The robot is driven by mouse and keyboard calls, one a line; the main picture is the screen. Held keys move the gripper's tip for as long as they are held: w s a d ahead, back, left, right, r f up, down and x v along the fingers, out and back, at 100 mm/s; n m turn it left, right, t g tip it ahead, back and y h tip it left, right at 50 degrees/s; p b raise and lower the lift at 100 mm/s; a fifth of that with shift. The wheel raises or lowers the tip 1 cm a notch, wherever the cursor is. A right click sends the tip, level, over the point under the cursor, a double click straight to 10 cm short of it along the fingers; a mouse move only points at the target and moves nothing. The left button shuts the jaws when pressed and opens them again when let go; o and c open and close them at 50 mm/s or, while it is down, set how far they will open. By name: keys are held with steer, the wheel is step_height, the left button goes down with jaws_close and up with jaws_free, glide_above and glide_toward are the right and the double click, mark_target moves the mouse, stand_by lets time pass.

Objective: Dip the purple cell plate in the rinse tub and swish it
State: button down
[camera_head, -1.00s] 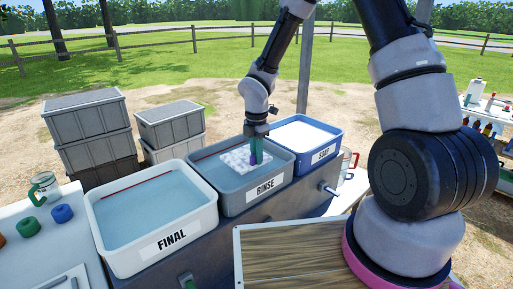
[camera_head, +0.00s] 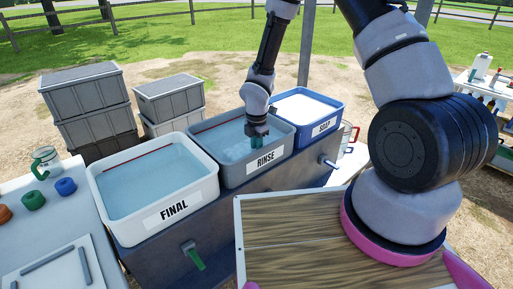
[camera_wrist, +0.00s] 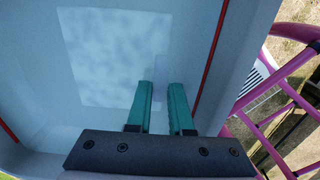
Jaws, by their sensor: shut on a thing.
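The grey tub labelled RINSE (camera_head: 226,171) stands between the other two tubs and holds water. My gripper (camera_head: 257,143) points down at its front right, with the fingers low inside the rim. In the wrist view its two green fingers (camera_wrist: 161,100) reach over the water, with a narrow gap between them. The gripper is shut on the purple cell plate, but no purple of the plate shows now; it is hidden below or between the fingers. A pale, mottled square patch (camera_wrist: 115,55) lies in the tub beyond the fingertips; I cannot tell what it is.
The white FINAL tub (camera_head: 205,190) stands to the left and the blue SOAP tub (camera_head: 330,128) to the right. A wooden-topped surface (camera_head: 290,260) is in front. Grey crates (camera_head: 93,105) stand behind left. A green-handled tap (camera_head: 194,258) sticks out below the tubs.

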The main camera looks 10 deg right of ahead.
stand_by(0.3)
steer(key=shift+s+a, duration=0.45)
steer(key=shift+a, duration=0.25)
steer(key=shift+s+a, duration=0.45)
steer(key=shift+a, duration=0.25)
steer(key=shift+s+a, duration=0.45)
steer(key=shift+a, duration=0.25)
steer(key=shift+w+d, duration=0.9)
steer(key=shift+d, duration=0.5)
steer(key=shift+w+d, duration=0.95)
steer(key=shift+d, duration=0.4)
steer(key=shift+w+d, duration=0.9)
steer(key=shift+d, duration=0.5)
steer(key=s+a, duration=0.3)
steer(key=a, duration=0.2)
steer(key=s+a, duration=0.2)
steer(key=a, duration=0.1)
steer(key=shift+s+a, duration=0.15)
steer(key=shift+s, duration=0.15)
steer(key=shift+w+d, duration=0.95)
steer(key=shift+d, duration=0.45)
steer(key=shift+w+d, duration=0.95)
steer(key=shift+d, duration=0.4)
steer(key=shift+w+d, duration=0.95)
steer(key=shift+d, duration=0.45)
